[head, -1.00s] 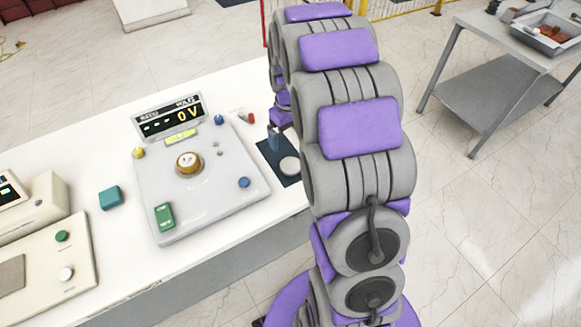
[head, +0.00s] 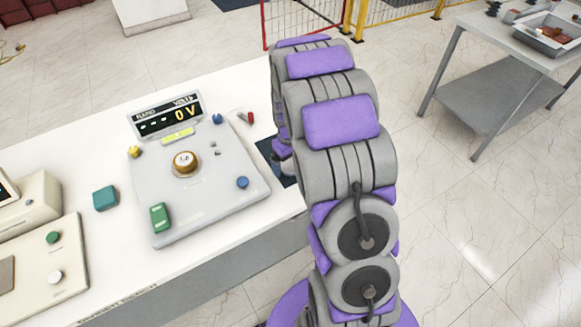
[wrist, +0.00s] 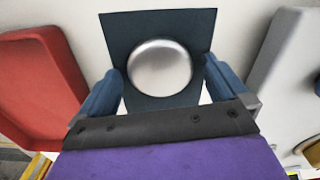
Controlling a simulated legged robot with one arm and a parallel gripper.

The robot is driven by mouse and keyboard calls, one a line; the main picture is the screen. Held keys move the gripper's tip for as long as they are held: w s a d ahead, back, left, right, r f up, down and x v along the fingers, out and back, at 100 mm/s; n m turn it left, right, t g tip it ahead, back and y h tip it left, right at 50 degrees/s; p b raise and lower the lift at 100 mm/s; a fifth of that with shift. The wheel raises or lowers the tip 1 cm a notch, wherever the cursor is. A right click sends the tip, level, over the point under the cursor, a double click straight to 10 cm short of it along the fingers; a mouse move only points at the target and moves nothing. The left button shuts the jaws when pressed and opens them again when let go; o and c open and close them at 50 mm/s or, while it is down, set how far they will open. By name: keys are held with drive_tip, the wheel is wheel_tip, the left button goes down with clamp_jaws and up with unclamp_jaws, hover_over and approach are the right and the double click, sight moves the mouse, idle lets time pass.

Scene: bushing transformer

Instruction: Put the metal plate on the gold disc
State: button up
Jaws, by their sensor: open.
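The metal plate (wrist: 160,67) is a round silver disc lying on a dark blue mat (wrist: 118,28) in the wrist view. My gripper (wrist: 162,70) is open, with its two blue fingers on either side of the plate and gaps between them and its rim. I cannot tell how far the fingertips are above the mat. In the head view my arm hides the gripper and most of the mat (head: 264,147).
The tester (head: 205,203) has a display, a green block (head: 160,218) and small coloured knobs. A red object (wrist: 40,80) stands left of the gripper in the wrist view. A teal block (head: 105,198) lies left of the tester. White tabletop is clear around it.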

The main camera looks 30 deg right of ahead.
drive_tip(key=shift+c, duration=0.4)
drive_tip(key=c, duration=1.2)
